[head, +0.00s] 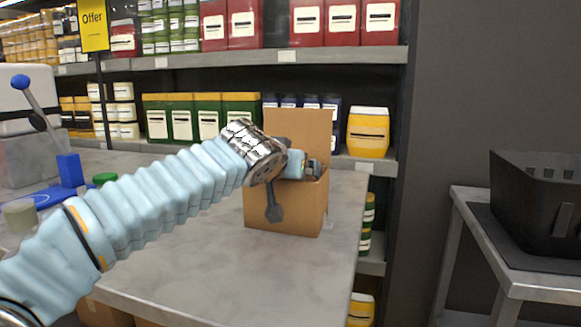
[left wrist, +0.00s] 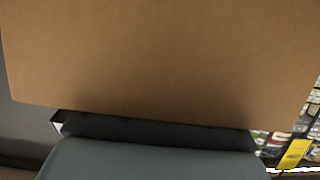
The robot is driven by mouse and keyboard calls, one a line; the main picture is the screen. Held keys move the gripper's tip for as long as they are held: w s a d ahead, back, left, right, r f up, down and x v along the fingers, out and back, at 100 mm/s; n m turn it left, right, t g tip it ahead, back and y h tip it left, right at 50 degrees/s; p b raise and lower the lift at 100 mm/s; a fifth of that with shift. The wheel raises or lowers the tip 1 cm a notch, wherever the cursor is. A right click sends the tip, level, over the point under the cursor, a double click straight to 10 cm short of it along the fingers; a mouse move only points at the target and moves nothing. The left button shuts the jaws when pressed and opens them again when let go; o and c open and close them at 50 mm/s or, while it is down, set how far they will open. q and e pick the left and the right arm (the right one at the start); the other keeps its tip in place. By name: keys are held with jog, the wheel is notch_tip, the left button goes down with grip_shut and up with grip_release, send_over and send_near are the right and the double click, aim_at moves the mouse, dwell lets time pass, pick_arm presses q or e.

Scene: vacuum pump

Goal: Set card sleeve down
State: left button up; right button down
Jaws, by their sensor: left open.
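The card sleeve (head: 290,208) is a brown cardboard box with a taller back panel. It stands upright on the grey table (head: 210,265) near its right end. My left gripper (head: 294,180) is open at the sleeve's upper part, with one dark finger hanging in front of its face. The other finger is hard to make out, and contact with the card cannot be told. In the left wrist view brown card (left wrist: 160,60) fills most of the picture, close to the gripper. My right gripper is not in view.
A shelf (head: 230,60) with jars and tins stands behind the table. A yellow tin (head: 368,132) is right of the sleeve. A blue-handled device (head: 65,175) stands at left. A black crate (head: 540,205) sits on a side table at right. The table front is clear.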

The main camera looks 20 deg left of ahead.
pick_arm(q)
jog(key=shift+p, duration=0.6)
jog(key=b+v, duration=0.2)
jog(key=v, duration=1)
jog(key=shift+r, duration=0.2)
